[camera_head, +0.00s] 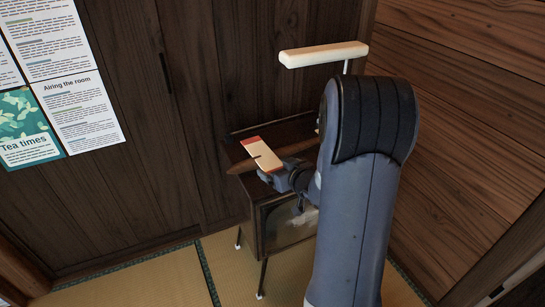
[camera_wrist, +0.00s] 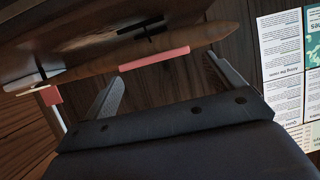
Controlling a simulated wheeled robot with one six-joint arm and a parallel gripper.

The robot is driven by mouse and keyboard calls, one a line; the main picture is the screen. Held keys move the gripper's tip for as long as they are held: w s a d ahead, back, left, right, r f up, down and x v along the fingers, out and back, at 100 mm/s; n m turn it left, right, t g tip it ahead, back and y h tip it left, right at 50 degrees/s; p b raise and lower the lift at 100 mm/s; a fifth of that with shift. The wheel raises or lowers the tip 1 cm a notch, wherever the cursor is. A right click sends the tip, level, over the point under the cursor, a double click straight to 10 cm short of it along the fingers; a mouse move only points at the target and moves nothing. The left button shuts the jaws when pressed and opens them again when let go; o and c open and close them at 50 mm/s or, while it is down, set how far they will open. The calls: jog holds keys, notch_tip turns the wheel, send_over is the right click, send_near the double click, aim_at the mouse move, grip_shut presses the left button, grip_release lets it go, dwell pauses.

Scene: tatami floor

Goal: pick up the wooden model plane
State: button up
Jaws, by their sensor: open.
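The wooden model plane (camera_head: 262,154) is on top of an old dark-wood television (camera_head: 250,213) in the head view. It has a brown body and a pale wing with a red end. My gripper (camera_head: 274,178) is at the near side of the plane, close to the wing; my arm hides part of the television. In the wrist view, the plane (camera_wrist: 190,41) lies across the top, beyond the two spread fingers. The gripper (camera_wrist: 165,68) is open, with nothing held between the fingers. The pink-red wing edge shows near the gap; whether the fingers touch it I cannot tell.
A white lamp (camera_head: 325,54) stands behind my arm. Dark wooden walls close in behind and on the right. Paper notices (camera_head: 80,112) hang on the left wall. The tatami floor (camera_head: 150,277) is clear at the front left.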

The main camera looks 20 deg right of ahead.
aim_at(269, 162)
jog(key=shift+b+x, duration=0.4)
jog(key=shift+x, duration=2.4)
jog(key=shift+r, duration=0.15)
jog(key=shift+c, duration=0.2)
jog(key=c, duration=1.1)
jog(key=shift+r, duration=0.1)
